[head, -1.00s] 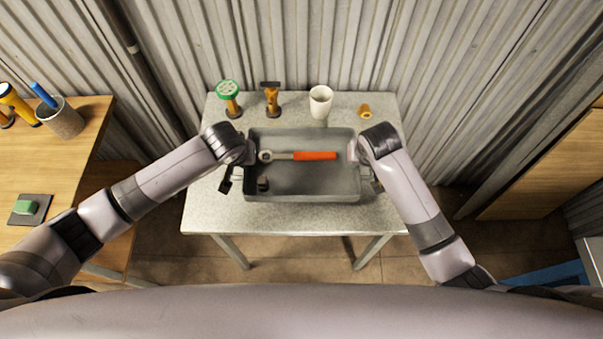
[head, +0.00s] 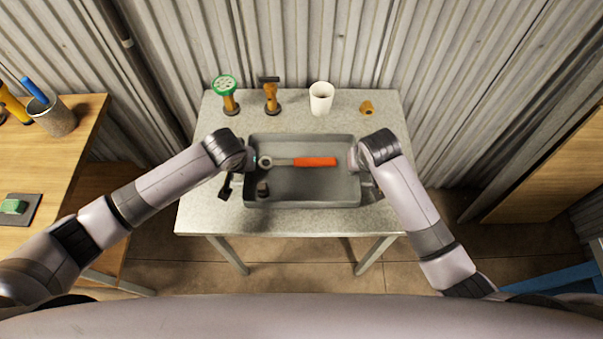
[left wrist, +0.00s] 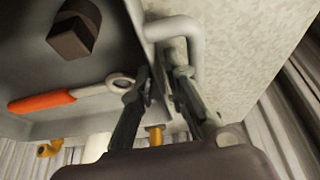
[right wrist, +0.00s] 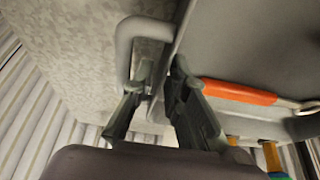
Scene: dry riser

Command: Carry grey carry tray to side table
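The grey carry tray (head: 300,204) is over the light grey table (head: 205,215) in front of me; I cannot tell whether it touches the tabletop. An orange-handled wrench (head: 314,162) and a small dark block (head: 262,189) lie in it. My left gripper (left wrist: 163,76) is shut on the tray's left end by the handle (left wrist: 180,28), one finger inside the wall. My right gripper (right wrist: 162,66) is shut likewise on the right end by its handle (right wrist: 124,42). My wrists partly hide both ends in the head view. No table is clearly identifiable as the side table.
Behind the tray stand a green-topped tool (head: 226,92), an orange-brown tool (head: 271,95), a white cup (head: 321,98) and a small orange piece (head: 366,108). A wooden table (head: 45,165) with a pen cup (head: 55,118) is at left. Corrugated wall (head: 290,40) closes the back.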

